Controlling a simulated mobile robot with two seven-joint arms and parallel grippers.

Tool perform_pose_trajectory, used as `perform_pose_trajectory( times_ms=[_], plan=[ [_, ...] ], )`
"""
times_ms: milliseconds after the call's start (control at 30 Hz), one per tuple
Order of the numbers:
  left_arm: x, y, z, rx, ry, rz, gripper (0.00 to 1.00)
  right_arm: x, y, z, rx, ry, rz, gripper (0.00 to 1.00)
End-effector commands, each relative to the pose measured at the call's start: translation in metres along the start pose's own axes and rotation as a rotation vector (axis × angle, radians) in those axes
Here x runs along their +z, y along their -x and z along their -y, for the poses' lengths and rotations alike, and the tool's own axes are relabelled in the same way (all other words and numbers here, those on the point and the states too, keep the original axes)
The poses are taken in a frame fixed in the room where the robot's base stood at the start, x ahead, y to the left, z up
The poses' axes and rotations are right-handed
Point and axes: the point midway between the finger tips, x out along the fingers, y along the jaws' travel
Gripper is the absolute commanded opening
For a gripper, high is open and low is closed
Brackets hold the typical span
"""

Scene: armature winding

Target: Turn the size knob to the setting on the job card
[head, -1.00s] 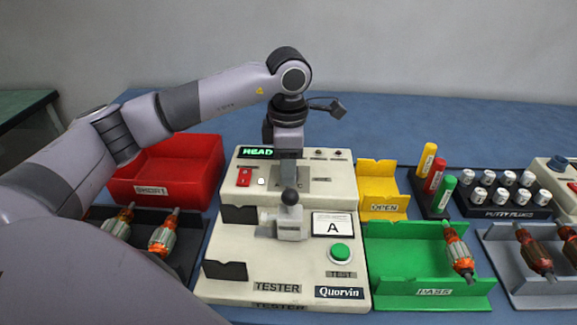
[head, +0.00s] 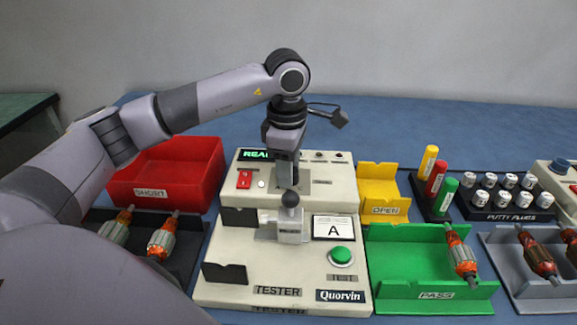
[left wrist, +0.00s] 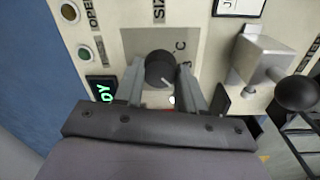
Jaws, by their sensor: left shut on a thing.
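The tester (head: 225,285) stands in the middle of the table. Its size knob (left wrist: 159,68), round and dark grey, sits on a grey plate between the fingers of my left gripper (left wrist: 161,88), which is shut on it. In the head view my left gripper (head: 287,182) points down and hides the knob. The letter C and part of another letter show beside the knob in the left wrist view; I cannot tell its pointer's setting. The job card (head: 333,228) on the tester reads A. My right gripper is not in view.
A ball-topped lever (head: 291,202) stands just in front of my left gripper, with a green button (head: 342,255) to its right. A red bin (head: 205,165), yellow bin (head: 384,180) and green tray (head: 400,295) flank the tester. The tester's display (head: 256,155) is lit green.

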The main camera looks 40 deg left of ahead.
Motion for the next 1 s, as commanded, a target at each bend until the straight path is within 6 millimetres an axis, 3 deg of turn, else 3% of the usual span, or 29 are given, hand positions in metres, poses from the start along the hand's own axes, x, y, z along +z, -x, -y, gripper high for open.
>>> perform_pose_trajectory(
  times_ms=[33,67,100,133,467,800,1000],
  plan=[
    [0.0,0.001,-0.001,0.004,-0.002,0.002,0.09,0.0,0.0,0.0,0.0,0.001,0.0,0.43],
    [0.0,0.001,-0.001,0.004,-0.002,0.002,0.46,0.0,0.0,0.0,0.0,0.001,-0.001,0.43],
    [0.0,0.001,-0.001,0.003,-0.002,0.001,0.59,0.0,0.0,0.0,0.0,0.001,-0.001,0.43],
    [0.0,0.001,-0.001,0.003,-0.002,0.001,0.65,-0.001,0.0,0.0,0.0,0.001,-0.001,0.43],
    [0.0,0.004,0.0,0.002,0.0,0.001,0.65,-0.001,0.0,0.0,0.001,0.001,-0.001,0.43],
    [0.0,0.054,-0.001,0.005,0.0,0.002,0.65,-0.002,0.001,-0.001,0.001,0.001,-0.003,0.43],
    [0.0,0.071,0.0,0.003,-0.001,0.001,0.65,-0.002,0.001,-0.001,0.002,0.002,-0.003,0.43]
  ],
)
